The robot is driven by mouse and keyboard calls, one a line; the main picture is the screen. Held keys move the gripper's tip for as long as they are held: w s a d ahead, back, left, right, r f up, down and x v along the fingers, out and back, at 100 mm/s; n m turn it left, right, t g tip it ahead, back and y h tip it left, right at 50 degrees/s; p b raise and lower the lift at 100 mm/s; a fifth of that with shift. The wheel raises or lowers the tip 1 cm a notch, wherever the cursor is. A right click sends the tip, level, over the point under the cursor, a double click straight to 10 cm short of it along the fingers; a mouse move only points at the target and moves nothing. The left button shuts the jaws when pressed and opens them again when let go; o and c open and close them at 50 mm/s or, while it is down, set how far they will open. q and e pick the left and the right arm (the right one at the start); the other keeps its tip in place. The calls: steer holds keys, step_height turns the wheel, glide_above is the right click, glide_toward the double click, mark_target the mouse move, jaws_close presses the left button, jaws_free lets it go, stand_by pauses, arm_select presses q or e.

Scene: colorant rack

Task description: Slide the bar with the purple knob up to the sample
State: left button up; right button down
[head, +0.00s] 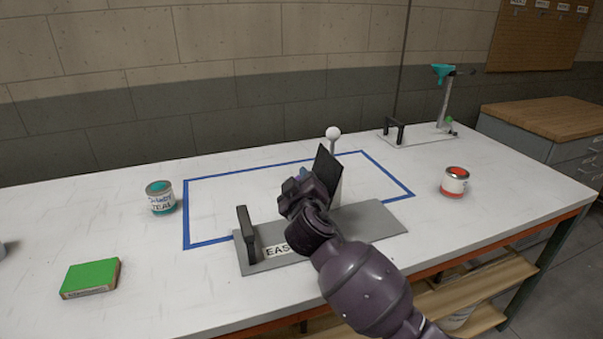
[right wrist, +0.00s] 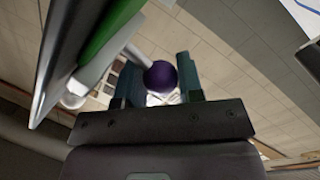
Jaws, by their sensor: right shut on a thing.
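The purple knob (right wrist: 160,76) shows in the right wrist view between the two fingers of my right gripper (right wrist: 160,86), which is shut on it. A pale bar (right wrist: 138,54) runs from the knob toward the upper left. A green-faced panel (right wrist: 108,30), perhaps the sample, stands left of the fingers there; I cannot tell its gap to the bar. In the head view my right gripper (head: 302,181) is over the grey stand (head: 375,220), beside a tilted black plate (head: 328,170), and hides the purple knob. My left gripper is not in view.
The stand has a black handle (head: 246,232) at its left end. A white knob (head: 333,132) rises behind the plate. A teal paint can (head: 161,198), a green block (head: 90,278) and a red paint can (head: 454,182) stand apart. Another stand (head: 420,133) is at the back right.

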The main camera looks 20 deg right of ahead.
steer(key=shift+r, duration=0.1)
steer(key=c, duration=0.8)
jaws_free()
steer(key=s, duration=0.3)
steer(key=s+a, duration=0.1)
steer(key=s, duration=0.3)
steer(key=s+a+p, duration=0.1)
steer(key=s, duration=0.2)
steer(key=shift+s, duration=0.3)
